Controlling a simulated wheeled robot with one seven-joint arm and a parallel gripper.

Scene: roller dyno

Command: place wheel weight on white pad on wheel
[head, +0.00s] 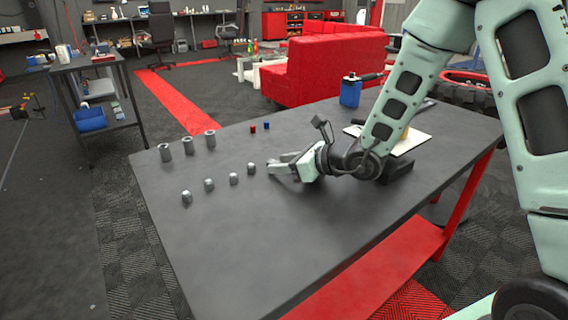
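My gripper (278,168) is low over the grey table, just right of a row of small silver pieces. The nearest silver piece (251,168) is a little left of the fingertips and looks apart from them. I cannot tell which piece, if any, is the wheel weight. The fingers are small in this view, and I cannot tell whether they are open or hold anything. A wheel with a dark tyre and red rim (468,77) stands behind the table at the right, partly hidden by my arm. I see no white pad on its visible part.
The table (260,235) is clear in front. Behind the small pieces stand three larger silver sockets (188,146). A blue can (350,92) and a white sheet (412,142) are near my arm.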

